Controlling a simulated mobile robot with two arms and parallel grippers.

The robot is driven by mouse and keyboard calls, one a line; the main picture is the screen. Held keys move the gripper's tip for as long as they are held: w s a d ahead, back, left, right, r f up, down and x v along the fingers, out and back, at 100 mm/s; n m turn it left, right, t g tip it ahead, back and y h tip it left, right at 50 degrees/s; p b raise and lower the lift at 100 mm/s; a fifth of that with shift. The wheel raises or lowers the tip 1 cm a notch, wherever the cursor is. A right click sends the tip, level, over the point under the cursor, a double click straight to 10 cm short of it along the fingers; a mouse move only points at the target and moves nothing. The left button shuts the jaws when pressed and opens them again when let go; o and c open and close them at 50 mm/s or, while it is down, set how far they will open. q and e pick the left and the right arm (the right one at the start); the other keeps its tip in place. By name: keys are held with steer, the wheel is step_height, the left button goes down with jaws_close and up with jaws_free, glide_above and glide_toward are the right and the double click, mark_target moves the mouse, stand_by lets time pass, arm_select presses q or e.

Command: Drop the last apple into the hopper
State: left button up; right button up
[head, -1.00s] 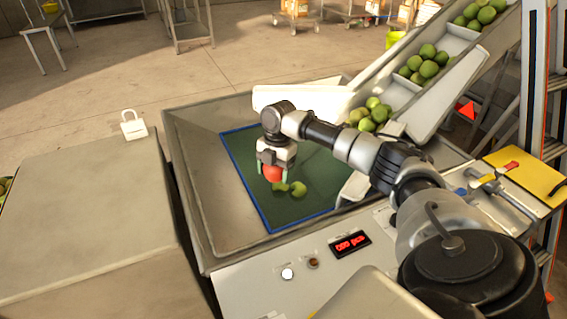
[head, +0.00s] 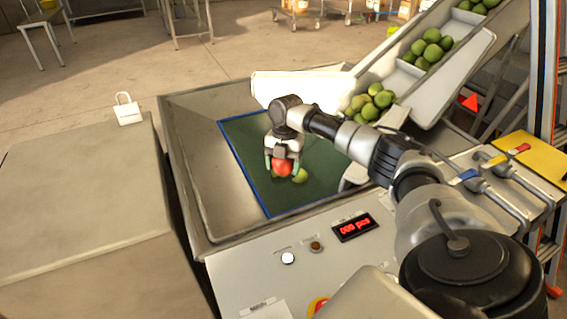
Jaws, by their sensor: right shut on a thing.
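My right gripper (head: 282,166) hangs over the green mat (head: 322,180) inside the metal hopper (head: 190,150). It is shut on a red apple (head: 282,169), which it holds between its fingertips. Green apples (head: 300,176) lie on the mat just beside and partly behind the red one. I cannot tell whether the red apple touches the mat. My left gripper is not in view.
An inclined conveyor (head: 450,80) with green apples (head: 370,102) comes down to the hopper at the upper right. A control panel with a red display (head: 355,226) and buttons runs along the front. A grey box (head: 80,200) with a white padlock (head: 127,110) stands left.

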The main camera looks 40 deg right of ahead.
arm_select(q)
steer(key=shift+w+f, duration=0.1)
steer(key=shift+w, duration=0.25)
arm_select(e)
steer(key=shift+f, duration=0.2)
steer(key=o, duration=1.1)
steer(key=shift+c, duration=0.2)
steer(key=r, duration=0.3)
steer(key=d+r, duration=0.1)
steer(key=r, duration=0.6)
steer(key=shift+w+d+r+p, duration=0.2)
steer(key=shift+w+r+p, duration=0.1)
steer(key=shift+w, duration=0.1)
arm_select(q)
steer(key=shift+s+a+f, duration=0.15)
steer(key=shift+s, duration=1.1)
